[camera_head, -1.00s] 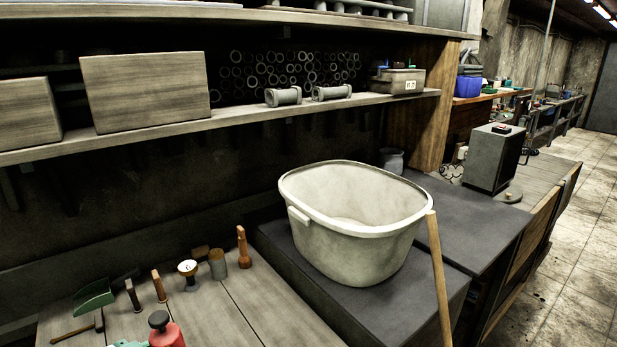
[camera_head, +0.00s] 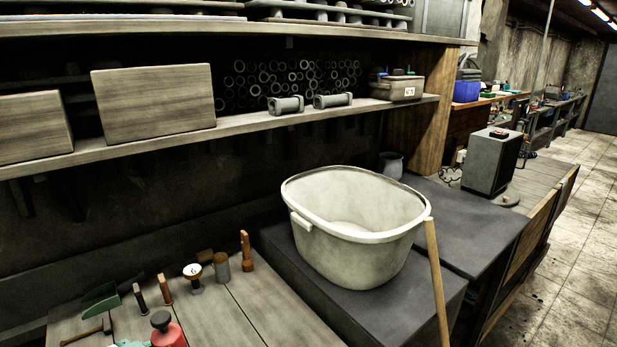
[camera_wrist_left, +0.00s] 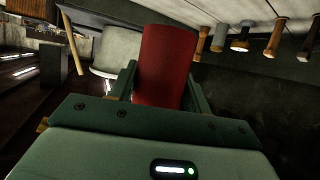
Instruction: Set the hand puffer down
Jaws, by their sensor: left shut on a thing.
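The hand puffer (camera_head: 170,337) is a red body with a dark knob on top, low at the front of the wooden bench in the head view. My left gripper (camera_wrist_left: 160,88) is shut on the puffer's red body, which stands out between the two green fingers in the left wrist view (camera_wrist_left: 166,60). In the head view only a bit of the green gripper shows at the bottom edge. The puffer's lower end is cut off there, so I cannot tell whether it touches the bench (camera_head: 235,318). My right gripper is not in view.
Behind the puffer stand several handled tools (camera_head: 195,275), a green scoop (camera_head: 100,298) and a small hammer (camera_head: 88,332). A large pale tub (camera_head: 355,235) sits on a dark block to the right, with a wooden handle (camera_head: 436,285) leaning there. Bare bench lies right of the puffer.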

